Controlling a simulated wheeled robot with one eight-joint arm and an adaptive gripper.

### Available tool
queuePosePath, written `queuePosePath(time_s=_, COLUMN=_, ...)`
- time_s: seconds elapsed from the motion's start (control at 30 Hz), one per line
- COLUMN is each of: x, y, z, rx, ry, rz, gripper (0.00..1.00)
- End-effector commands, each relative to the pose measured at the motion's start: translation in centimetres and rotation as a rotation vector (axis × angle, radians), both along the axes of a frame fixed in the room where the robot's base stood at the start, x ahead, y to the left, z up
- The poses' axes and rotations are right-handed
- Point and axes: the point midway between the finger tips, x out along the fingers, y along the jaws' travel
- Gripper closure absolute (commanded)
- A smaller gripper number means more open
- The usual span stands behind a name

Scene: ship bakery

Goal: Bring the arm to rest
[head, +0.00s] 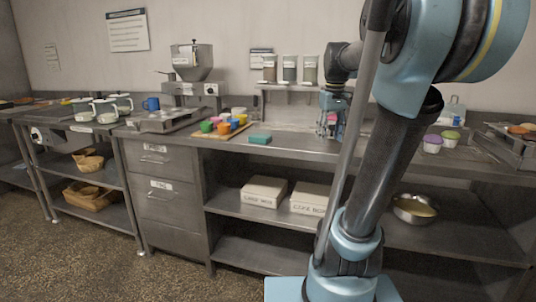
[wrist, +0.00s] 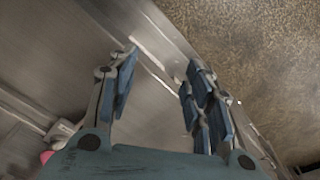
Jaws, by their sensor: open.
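My gripper (wrist: 160,68) is open and empty in the wrist view, its two blue-padded fingers apart with bare metal and the counter's edge between them. In the head view my gripper (head: 331,122) hangs pointing down over the back part of the steel counter (head: 305,146), right of centre. My arm rises in front of the counter and bends over toward it, hiding part of the counter and shelves. Whether the fingertips touch anything is too small to tell.
White boxes (head: 264,191) and a metal bowl (head: 414,208) are on the lower shelf.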

Motion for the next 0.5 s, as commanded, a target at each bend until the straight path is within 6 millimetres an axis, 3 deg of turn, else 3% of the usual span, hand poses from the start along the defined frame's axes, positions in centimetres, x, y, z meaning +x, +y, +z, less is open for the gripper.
queuePosePath(time_s=0.1, x=-3.4, y=0.7, z=-3.0, rx=0.003, ry=-0.016, rz=-0.035, gripper=0.54)
queuePosePath(time_s=0.5, x=-13.3, y=2.4, z=-14.4, rx=0.022, ry=-0.071, rz=-0.155, gripper=0.54)
